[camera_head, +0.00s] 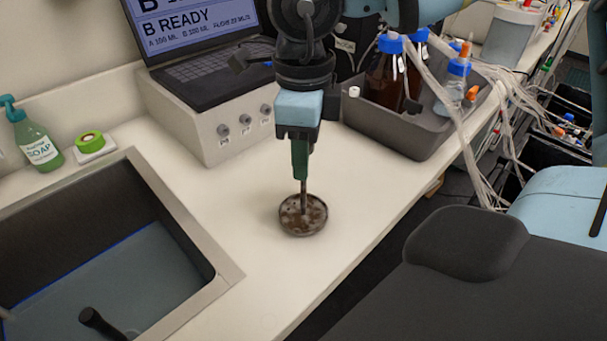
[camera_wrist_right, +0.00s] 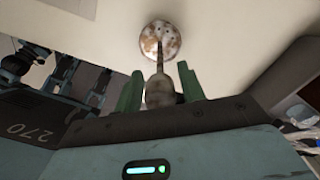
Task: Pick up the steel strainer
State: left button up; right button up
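The steel strainer (camera_head: 303,216) is a small round dish, speckled brown and grey, with a thin upright stem. It is at the white counter to the right of the sink; whether it touches the counter is hard to tell. In the right wrist view its dish (camera_wrist_right: 160,41) lies beyond the fingertips, and its thicker handle end (camera_wrist_right: 160,90) stands between the green fingers. My right gripper (camera_head: 301,160) points down over the dish. In the right wrist view my right gripper (camera_wrist_right: 161,72) has its fingers apart on either side of the handle, with narrow gaps showing. My left gripper is out of view.
A control box with a laptop (camera_head: 212,118) stands at the back. A grey bin (camera_head: 400,130) of bottles is back right. The counter around the strainer is clear.

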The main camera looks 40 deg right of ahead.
jog(key=c, duration=0.8)
jog(key=shift+o, duration=0.2)
jog(key=shift+r, duration=0.15)
